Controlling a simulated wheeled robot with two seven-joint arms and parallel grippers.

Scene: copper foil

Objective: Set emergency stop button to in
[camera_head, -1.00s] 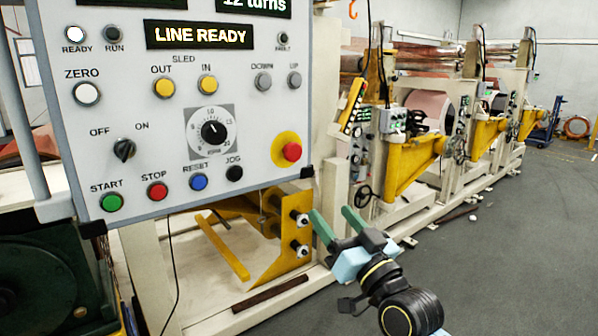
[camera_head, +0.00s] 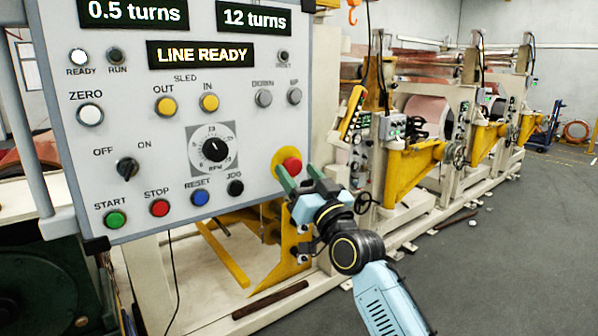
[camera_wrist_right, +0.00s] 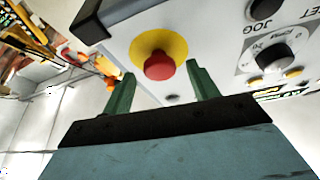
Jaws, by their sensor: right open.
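The emergency stop button (camera_head: 291,166) is a red knob on a yellow round plate at the lower right of the grey control panel (camera_head: 240,120). It also shows in the right wrist view (camera_wrist_right: 160,65), standing out from the panel. My right gripper (camera_head: 298,178) has its green fingers just below and in front of the button. In the right wrist view the fingers (camera_wrist_right: 162,90) are spread apart with the red knob seen between them; nothing is held. I cannot tell whether the fingers touch the panel. My left gripper is not in view.
A black JOG knob (camera_head: 235,187), a blue RESET button (camera_head: 200,197) and a speed dial (camera_head: 214,150) sit left of the emergency stop. Yellow-armed machinery (camera_head: 410,170) stands behind on the right. The grey floor (camera_head: 500,260) at right is open.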

